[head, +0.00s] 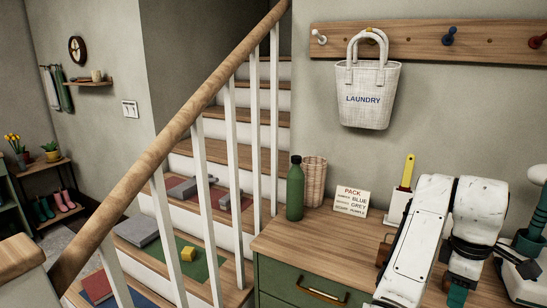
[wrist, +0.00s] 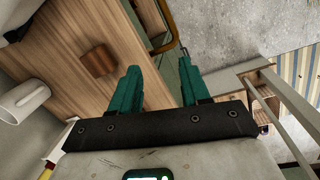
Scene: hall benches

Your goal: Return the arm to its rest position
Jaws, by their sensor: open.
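My white arm (head: 420,240) is folded at the right of the head view, over the green cabinet's wooden top (head: 310,240). My gripper (wrist: 160,66) points away from the wrist camera, its two teal fingers spread apart with nothing between them. In the head view only a bit of teal finger (head: 457,292) shows low beside the arm; the rest is hidden. A small brown block (wrist: 98,61) lies on the wooden top, left of the fingers in the wrist view and apart from them. It also shows partly behind my arm in the head view (head: 384,251).
A green bottle (head: 295,188), wicker cup (head: 314,182), pack card (head: 351,200) and white holder with a yellow-handled brush (head: 399,205) stand on the cabinet. A laundry bag (head: 366,95) hangs above. The stair railing (head: 170,145) is to the left.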

